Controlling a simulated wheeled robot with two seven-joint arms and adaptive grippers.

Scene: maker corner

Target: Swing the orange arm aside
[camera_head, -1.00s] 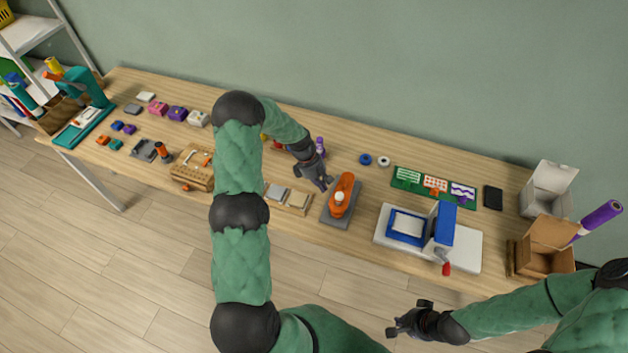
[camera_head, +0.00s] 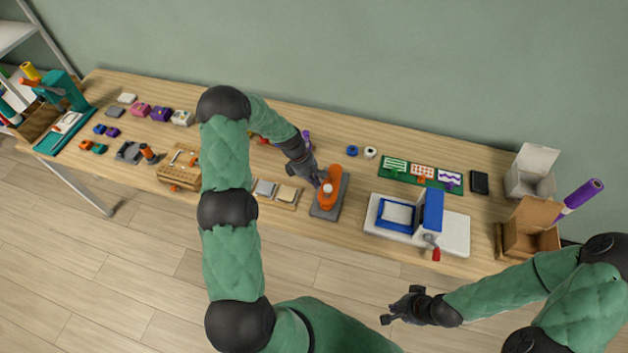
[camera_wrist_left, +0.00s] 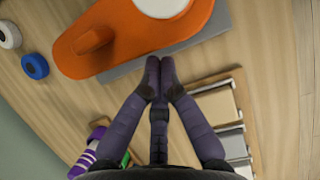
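The orange arm (camera_head: 331,178) lies along a grey base (camera_head: 319,212) near the front of the table, with a round white part on it. In the left wrist view the orange arm (camera_wrist_left: 130,42) fills the top, over the edge of the grey base (camera_wrist_left: 180,46). My left gripper (camera_head: 317,181) is at the arm's left side. In the left wrist view its fingertips (camera_wrist_left: 160,64) are together, with nothing seen between them, close to the orange edge; I cannot tell whether they touch it. My right gripper (camera_head: 388,312) is away from the table at the front; its finger state is unclear.
A blue-and-white press (camera_head: 455,235) stands to the right, with open boxes (camera_head: 530,228) beyond. A tray with grey and beige pads (camera_head: 287,195) is just left of the grey base. Blue and white rolls (camera_head: 352,151) lie behind. Small blocks and tools cover the left side.

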